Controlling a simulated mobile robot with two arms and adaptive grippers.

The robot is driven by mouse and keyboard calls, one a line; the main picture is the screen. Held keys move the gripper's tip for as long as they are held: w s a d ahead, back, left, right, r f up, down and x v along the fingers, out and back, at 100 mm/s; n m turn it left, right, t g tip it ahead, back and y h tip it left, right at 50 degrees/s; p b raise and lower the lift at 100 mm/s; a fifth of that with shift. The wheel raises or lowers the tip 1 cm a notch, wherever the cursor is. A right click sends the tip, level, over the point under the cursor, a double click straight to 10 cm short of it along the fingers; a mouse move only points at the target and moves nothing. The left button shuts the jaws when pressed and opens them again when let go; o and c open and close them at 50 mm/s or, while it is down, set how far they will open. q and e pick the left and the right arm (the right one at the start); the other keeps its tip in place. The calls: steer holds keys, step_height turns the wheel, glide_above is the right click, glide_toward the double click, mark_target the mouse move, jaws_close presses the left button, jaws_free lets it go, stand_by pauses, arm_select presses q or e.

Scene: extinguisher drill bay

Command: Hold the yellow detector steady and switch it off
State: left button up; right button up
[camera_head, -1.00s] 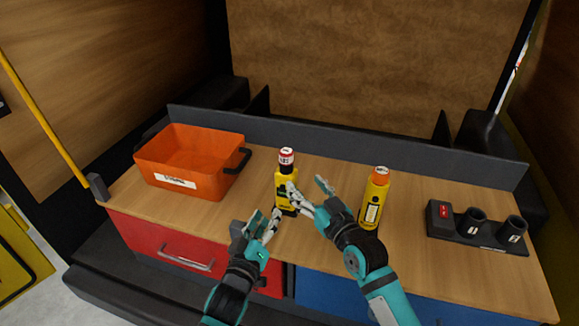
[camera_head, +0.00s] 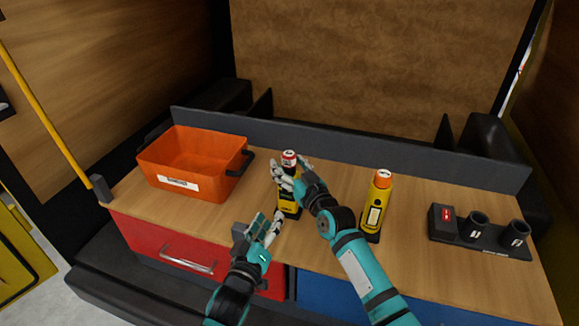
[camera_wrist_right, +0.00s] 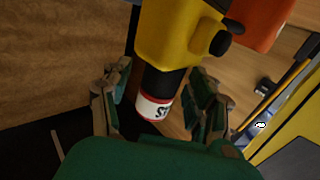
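The yellow detector (camera_head: 290,203) stands upright near the bench's front edge, with a black neck and a red-and-white lettered cap (camera_head: 289,157). My right gripper (camera_head: 290,175) is at its upper part and hides some of it. In the right wrist view the cap (camera_wrist_right: 155,108) lies between the parted fingers, with gaps visible on both sides; the yellow body (camera_wrist_right: 175,35) is above. My left gripper (camera_head: 268,226) is low, at the front left of the detector's base. Its fingers look parted; whether one touches the detector I cannot tell.
A second yellow device (camera_head: 376,208) with an orange top stands to the right, close to my right forearm. An orange bin (camera_head: 205,180) stands at the left. A black holder (camera_head: 480,243) with a red switch and two cups is at the right. Bare bench (camera_head: 425,200) lies between.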

jaws_close()
jaws_free()
